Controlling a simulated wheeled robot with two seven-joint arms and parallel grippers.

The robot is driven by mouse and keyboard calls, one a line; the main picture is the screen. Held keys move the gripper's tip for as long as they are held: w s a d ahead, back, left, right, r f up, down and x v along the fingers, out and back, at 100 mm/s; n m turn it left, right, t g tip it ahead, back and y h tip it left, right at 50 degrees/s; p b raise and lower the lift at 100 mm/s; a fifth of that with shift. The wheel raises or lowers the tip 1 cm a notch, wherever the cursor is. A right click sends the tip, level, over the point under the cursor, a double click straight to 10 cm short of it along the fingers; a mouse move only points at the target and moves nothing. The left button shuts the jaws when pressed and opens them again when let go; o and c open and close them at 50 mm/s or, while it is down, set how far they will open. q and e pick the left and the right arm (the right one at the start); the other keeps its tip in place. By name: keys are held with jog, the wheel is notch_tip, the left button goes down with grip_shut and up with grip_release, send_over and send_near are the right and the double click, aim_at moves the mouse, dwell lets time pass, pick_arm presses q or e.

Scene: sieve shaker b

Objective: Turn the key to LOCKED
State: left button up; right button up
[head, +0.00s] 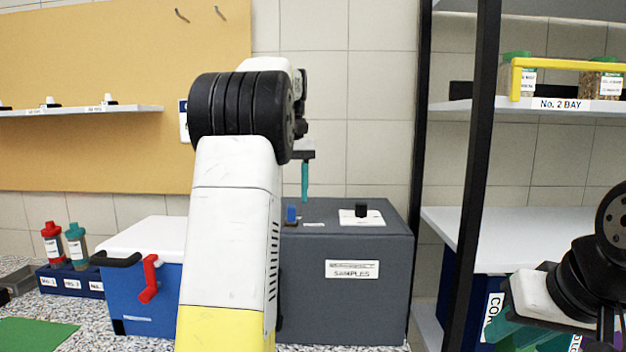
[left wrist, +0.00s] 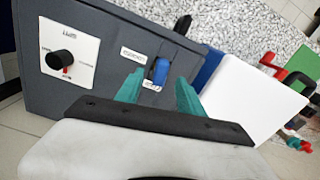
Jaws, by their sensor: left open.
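A blue key (head: 291,212) stands on top of the grey box marked SAMPLES (head: 352,301). In the left wrist view the key (left wrist: 160,70) sits beside a small white label (left wrist: 132,54), whose text I cannot read. My left gripper (head: 305,196) is open above the box top, pointing down. In the left wrist view its teal fingertips (left wrist: 158,88) spread to either side of the key in the picture, apart from it. The key's lock marking is too small to read. My right gripper (head: 535,335) is at the lower right, partly cut off.
A black knob (head: 361,210) on a white plate (head: 375,219) is on the same box top, right of the key. A blue cooler with a white lid (head: 150,237) and red latch stands to the left. A black rack post (head: 478,150) and shelves are at the right.

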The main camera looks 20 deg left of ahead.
aim_at(291, 206)
pick_arm(q)
jog(key=shift+f, duration=2.1)
jog(key=shift+c, duration=0.4)
grip_shut()
jog(key=m, duration=0.6)
jog(key=shift+a, duration=0.1)
jog(key=m, duration=0.4)
